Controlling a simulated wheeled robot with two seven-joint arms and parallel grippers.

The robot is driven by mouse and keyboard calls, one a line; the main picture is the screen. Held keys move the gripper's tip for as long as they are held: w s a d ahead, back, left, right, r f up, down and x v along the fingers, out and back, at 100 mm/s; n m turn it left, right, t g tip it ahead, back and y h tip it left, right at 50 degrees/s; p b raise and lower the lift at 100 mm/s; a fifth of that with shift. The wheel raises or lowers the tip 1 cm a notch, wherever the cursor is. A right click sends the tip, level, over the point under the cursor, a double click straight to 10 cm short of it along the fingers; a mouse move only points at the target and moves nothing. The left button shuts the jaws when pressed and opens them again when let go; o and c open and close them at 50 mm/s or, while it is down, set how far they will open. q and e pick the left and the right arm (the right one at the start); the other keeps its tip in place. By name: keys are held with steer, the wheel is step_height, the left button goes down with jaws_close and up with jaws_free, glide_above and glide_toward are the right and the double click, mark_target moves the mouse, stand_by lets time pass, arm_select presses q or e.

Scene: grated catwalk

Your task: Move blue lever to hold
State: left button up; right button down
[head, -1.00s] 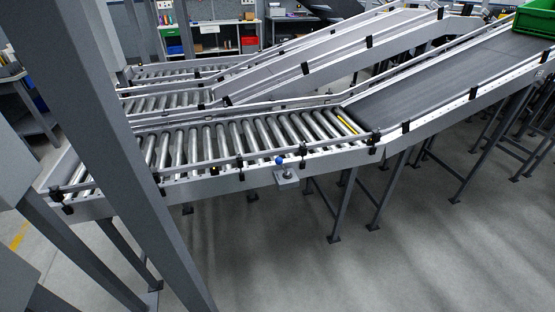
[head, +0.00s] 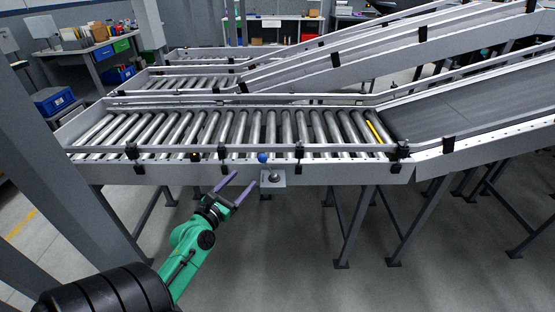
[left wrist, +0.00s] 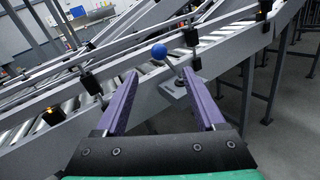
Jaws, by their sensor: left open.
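The blue lever shows as a round blue knob (head: 262,157) on the near side rail of the roller conveyor, just above a small grey mounting plate (head: 273,178). My left gripper (head: 235,184) is open and empty, with two purple fingers, below and to the left of the knob and apart from it. In the left wrist view the blue knob (left wrist: 158,51) stands beyond the fingertips, between them and a little above. My right gripper is not in view.
The roller conveyor (head: 190,128) runs across the middle, joining a dark belt ramp (head: 470,105) at right. Black clamps (head: 132,152) stick out along the near rail. A thick grey post (head: 75,170) stands at left. The floor (head: 300,260) in front is clear.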

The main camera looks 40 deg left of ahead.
mark_target(260, 161)
arm_select(q)
steer(key=w, duration=0.4)
steer(key=w+a, duration=0.1)
steer(key=w, duration=0.3)
steer(key=w+a+p, duration=0.1)
steer(key=w, duration=0.3)
steer(key=shift+w+a, duration=0.15)
steer(key=shift+w, duration=0.35)
jaws_close()
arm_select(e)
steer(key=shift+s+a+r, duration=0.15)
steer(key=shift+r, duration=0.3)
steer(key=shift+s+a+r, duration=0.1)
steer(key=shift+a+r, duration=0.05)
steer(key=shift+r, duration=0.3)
